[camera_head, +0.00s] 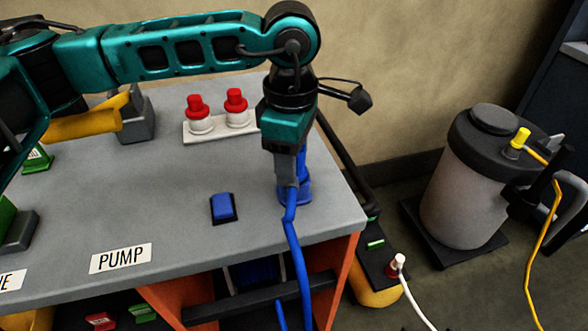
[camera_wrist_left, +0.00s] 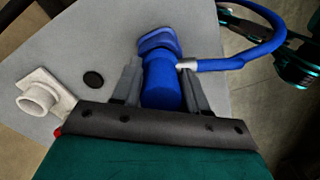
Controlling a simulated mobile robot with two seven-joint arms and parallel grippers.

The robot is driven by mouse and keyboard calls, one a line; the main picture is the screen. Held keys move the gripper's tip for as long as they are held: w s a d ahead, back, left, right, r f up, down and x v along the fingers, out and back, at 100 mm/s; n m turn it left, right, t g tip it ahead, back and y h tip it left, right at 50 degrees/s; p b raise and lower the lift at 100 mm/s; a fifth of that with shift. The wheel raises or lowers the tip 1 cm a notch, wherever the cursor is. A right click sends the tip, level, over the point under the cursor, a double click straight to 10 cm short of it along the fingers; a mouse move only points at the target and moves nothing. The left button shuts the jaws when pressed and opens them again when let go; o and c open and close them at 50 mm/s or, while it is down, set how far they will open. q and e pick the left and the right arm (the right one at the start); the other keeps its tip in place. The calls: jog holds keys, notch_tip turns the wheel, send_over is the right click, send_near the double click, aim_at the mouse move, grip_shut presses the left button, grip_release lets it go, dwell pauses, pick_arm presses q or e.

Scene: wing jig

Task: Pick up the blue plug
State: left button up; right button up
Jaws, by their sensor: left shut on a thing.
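The blue plug (camera_wrist_left: 162,82) is between the two grey fingers of my left gripper (camera_wrist_left: 161,92) in the left wrist view, and the fingers are shut on it. In the head view, my left gripper (camera_head: 287,178) points down over the right part of the bench, with the plug mostly hidden behind the fingers. A blue round base (camera_head: 300,193) shows at the foot of the plug on the bench top. I cannot tell whether the plug is seated in it or apart. A blue cable (camera_head: 296,250) runs from the plug down over the front edge.
A blue button (camera_head: 223,208) sits left of the gripper. Two red-capped white fittings (camera_head: 219,126) stand on a plate behind. The grey bench (camera_head: 170,205) bears a PUMP label (camera_head: 121,257). A grey tank (camera_head: 470,190) with a yellow cable (camera_head: 540,240) stands right of the bench.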

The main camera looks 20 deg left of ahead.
pick_arm(q)
jog(key=shift+c, duration=0.5)
jog(key=shift+r, duration=0.1)
jog(key=shift+r, duration=0.55)
notch_tip(320, 180, up, 22)
jog(key=p, duration=0.4)
jog(key=shift+f, duration=0.15)
